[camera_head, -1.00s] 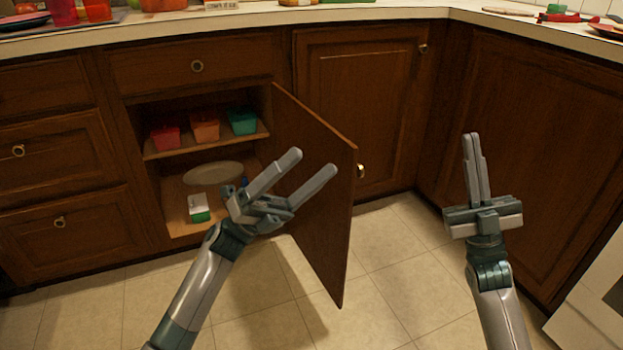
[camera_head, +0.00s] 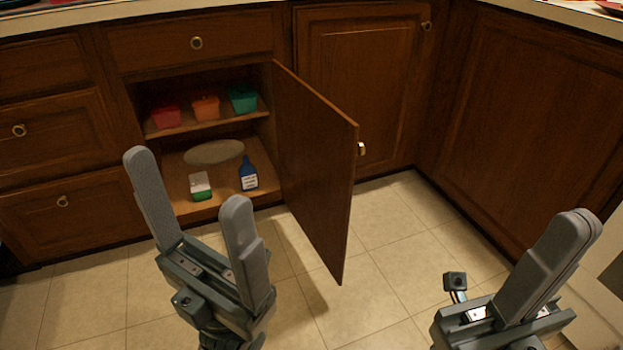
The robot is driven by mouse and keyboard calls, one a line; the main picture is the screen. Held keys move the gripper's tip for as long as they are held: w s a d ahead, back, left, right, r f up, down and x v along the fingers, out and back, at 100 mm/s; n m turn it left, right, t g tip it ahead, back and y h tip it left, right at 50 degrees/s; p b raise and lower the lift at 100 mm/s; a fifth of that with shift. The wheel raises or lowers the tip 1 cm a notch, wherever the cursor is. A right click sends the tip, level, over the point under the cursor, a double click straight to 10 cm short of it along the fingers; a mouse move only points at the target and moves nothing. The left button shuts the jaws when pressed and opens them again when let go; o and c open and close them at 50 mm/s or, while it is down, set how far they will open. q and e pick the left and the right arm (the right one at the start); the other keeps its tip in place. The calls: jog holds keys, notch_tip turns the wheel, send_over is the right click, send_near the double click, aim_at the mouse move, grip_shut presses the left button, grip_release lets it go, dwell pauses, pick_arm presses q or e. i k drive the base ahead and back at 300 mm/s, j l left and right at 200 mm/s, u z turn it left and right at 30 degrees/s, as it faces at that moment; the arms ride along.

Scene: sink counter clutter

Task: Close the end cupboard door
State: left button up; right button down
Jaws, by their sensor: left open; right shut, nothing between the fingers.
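The open cupboard door (camera_head: 318,165) is dark brown wood. It is hinged on the right side of the cupboard opening and sticks out toward me, with a brass knob (camera_head: 361,149) near its free edge. The cupboard (camera_head: 205,133) behind it stands open. My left gripper (camera_head: 190,180) is open and empty, in front of the opening and left of the door, apart from it. My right gripper (camera_head: 580,225) is shut and empty at the lower right, well away from the door.
Inside are red (camera_head: 166,117), orange (camera_head: 206,107) and green (camera_head: 243,99) containers on the shelf. Below are a plate (camera_head: 214,152), a white-green box (camera_head: 201,186) and a blue bottle (camera_head: 249,173). Closed drawers (camera_head: 60,137) stand left. Tiled floor (camera_head: 400,255) is clear right of the door.

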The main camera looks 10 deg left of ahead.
aim_at(318, 147)
jog(key=u, duration=0.55)
jog(key=i+l+u, duration=0.25)
jog(key=l+u, duration=0.3)
jog(key=i+l+u, duration=0.1)
jog(key=l+u, duration=0.15)
jog(key=l, duration=0.15)
jog(key=i+l, duration=0.1)
jog(key=l, duration=0.45)
jog(key=i+l+u, duration=0.15)
jog(key=l, duration=0.9)
jog(key=u, duration=0.05)
